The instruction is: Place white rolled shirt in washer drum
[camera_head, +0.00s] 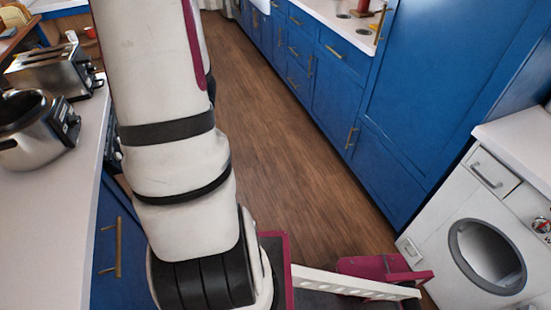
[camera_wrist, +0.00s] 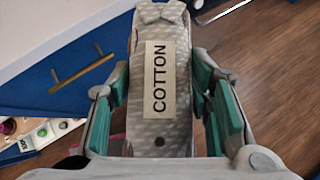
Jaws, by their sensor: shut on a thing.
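The white rolled shirt (camera_wrist: 172,120), pale grey-white with a dimpled pattern and a "COTTON" label, lies lengthwise between the teal finger pads of my gripper (camera_wrist: 160,85) in the wrist view. The pads press on its two sides. My gripper and the shirt do not show in the head view. The white washer (camera_head: 433,240) stands at the lower right of the head view. Its round drum opening (camera_head: 490,258) has a dark grey ring and faces left into the aisle. I cannot tell whether a door covers it. The shirt is over the floor and counter edge, apart from the washer.
A white counter (camera_head: 50,220) with a toaster (camera_head: 55,75) and a steel pot (camera_head: 28,135) runs along the left. Blue cabinets (camera_head: 335,95) line the right. The wooden floor (camera_head: 270,120) between them is clear. A blue front with a brass handle (camera_wrist: 82,72) is close to my gripper.

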